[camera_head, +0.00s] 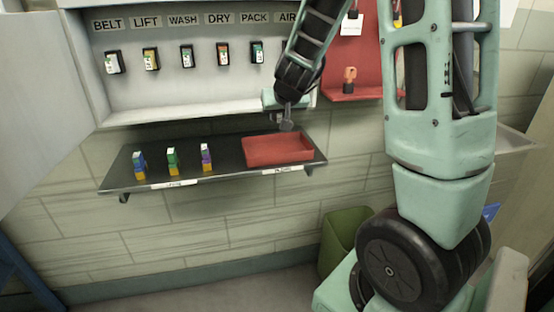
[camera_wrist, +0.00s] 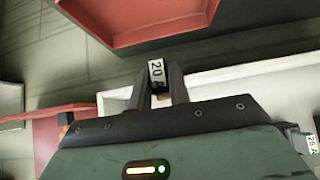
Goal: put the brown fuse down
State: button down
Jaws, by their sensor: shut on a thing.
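My gripper (camera_head: 287,116) is above the dark shelf, over the back right part of the red tray (camera_head: 278,150). In the wrist view my gripper (camera_wrist: 161,78) is shut on a small fuse (camera_wrist: 156,72) with a white face marked 20 A. Only its labelled end shows clearly; its brown body is mostly hidden between the fingers. The red tray (camera_wrist: 150,22) lies beyond the fingertips in the wrist view. The held fuse appears to be clear of the tray and looks too small to make out in the head view.
The shelf (camera_head: 225,162) also bears several coloured fuses in stacks, such as one at its left (camera_head: 139,164). Above is a grey panel (camera_head: 140,75) with labelled fuse slots. A red board (camera_head: 350,65) hangs at right. A green bin (camera_head: 345,235) stands below.

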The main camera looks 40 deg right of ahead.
jog(key=shift+f+b, duration=4.1)
jog(key=shift+f, duration=1.05)
jog(key=shift+f, duration=0.15)
jog(key=c, duration=1.3)
grip_release()
